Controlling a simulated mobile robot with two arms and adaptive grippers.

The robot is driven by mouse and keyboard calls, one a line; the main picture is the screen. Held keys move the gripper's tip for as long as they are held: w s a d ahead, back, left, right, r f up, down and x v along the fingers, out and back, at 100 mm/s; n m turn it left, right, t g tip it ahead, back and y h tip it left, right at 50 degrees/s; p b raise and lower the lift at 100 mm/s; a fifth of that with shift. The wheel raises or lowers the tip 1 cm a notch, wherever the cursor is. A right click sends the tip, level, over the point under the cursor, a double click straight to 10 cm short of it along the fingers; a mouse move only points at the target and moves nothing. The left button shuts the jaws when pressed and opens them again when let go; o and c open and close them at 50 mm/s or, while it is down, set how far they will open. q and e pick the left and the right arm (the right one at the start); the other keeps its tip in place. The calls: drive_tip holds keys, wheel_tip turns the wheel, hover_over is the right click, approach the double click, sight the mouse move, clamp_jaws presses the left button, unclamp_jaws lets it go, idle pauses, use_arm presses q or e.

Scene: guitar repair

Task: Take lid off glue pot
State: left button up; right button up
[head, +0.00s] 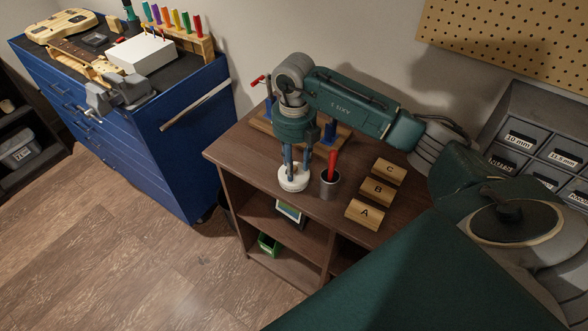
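A small white round thing (293,179), which looks like the glue pot with its lid, sits near the front edge of the brown wooden shelf unit (232,152). My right gripper (297,168) points straight down over it, with its blue-grey fingers reaching its top. The fingers stand a little apart. Whether they touch or grip a knob on the lid is too small to tell. The seam between lid and pot cannot be made out. My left gripper is not in view.
A grey metal cup (330,188) with a red-handled tool (332,164) stands close right of the white pot. Wooden blocks marked A (364,213), B (378,191) and C (389,171) lie further right. A wooden rack (262,122) stands behind my gripper.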

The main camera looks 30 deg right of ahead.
clamp_jaws()
drive_tip(key=shift+r, duration=0.15)
